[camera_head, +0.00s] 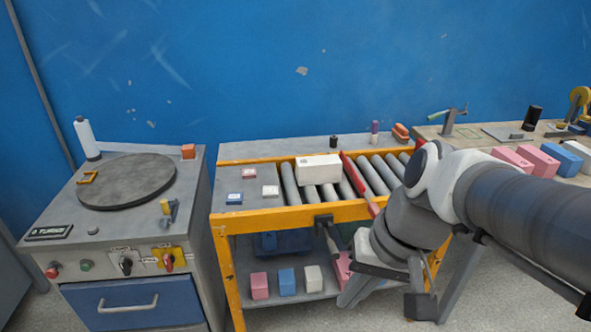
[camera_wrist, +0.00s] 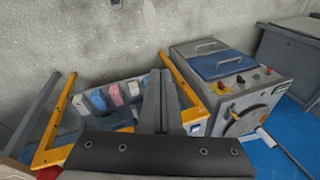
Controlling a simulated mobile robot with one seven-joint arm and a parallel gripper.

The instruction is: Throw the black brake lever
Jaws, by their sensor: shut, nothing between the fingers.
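The black brake lever (camera_head: 325,221) is on the front yellow rail of the roller conveyor (camera_head: 268,216). Its dark block sits at the rail and a handle hangs down from it, just left of my wrist. My gripper (camera_head: 345,300) is below and slightly right of the lever, in front of the conveyor's lower shelf, fingers pointing down and left. It looks apart from the lever. In the wrist view my gripper (camera_wrist: 160,76) has its two grey fingers together with nothing between them. I cannot make out the lever in the wrist view.
A white box (camera_head: 318,168) lies on the rollers beside a red bar (camera_head: 357,183). Coloured blocks (camera_head: 286,281) stand on the lower shelf. A turntable cabinet (camera_head: 130,256) is at left, with a gap before the conveyor. A workbench (camera_head: 435,131) is at right, partly behind my arm.

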